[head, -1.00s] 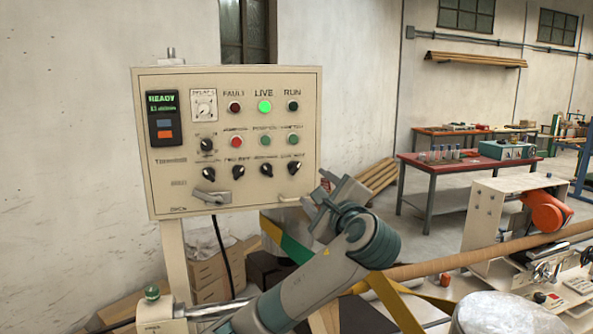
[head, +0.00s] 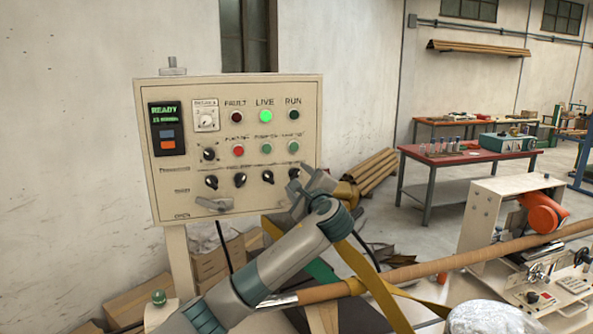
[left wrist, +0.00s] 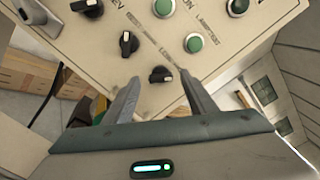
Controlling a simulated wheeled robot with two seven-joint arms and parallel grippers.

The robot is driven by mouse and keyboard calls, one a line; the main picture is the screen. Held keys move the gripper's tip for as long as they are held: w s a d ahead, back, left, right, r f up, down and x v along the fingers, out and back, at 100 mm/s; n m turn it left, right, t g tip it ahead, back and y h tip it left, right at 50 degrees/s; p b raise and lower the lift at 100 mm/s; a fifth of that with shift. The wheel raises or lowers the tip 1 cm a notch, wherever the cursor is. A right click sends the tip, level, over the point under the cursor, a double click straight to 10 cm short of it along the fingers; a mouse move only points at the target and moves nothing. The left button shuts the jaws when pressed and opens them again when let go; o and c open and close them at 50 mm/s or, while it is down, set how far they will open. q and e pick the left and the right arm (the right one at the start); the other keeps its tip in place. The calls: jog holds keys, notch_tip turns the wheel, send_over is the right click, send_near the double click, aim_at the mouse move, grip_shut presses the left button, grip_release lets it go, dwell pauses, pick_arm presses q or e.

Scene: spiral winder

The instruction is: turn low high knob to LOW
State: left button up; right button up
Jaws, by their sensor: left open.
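The low high knob appears to be the black rotary knob (head: 293,173) at the right end of the lower knob row on the beige control panel (head: 232,187). In the left wrist view this knob (left wrist: 160,75) lies between the fingertips, with a partly readable "LOW" label beside it. Its exact setting is too small to tell. My left gripper (head: 303,180) is open and empty just in front of the panel's lower right corner. In the left wrist view its fingers (left wrist: 158,84) stand either side of the knob, with no clear contact. My right gripper is not in view.
Neighbouring black knobs (head: 240,179) stand in the same row, close to the left. A green button (head: 293,146) sits just above. A grey handle (head: 214,204) sticks out from the lower left of the panel. A long brown tube (head: 420,268) and machine lie to the right.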

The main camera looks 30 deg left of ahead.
aim_at(295, 174)
pick_arm(q)
jog(key=shift+p+x, duration=0.4)
jog(key=shift+x, duration=1)
jog(key=c, duration=1.1)
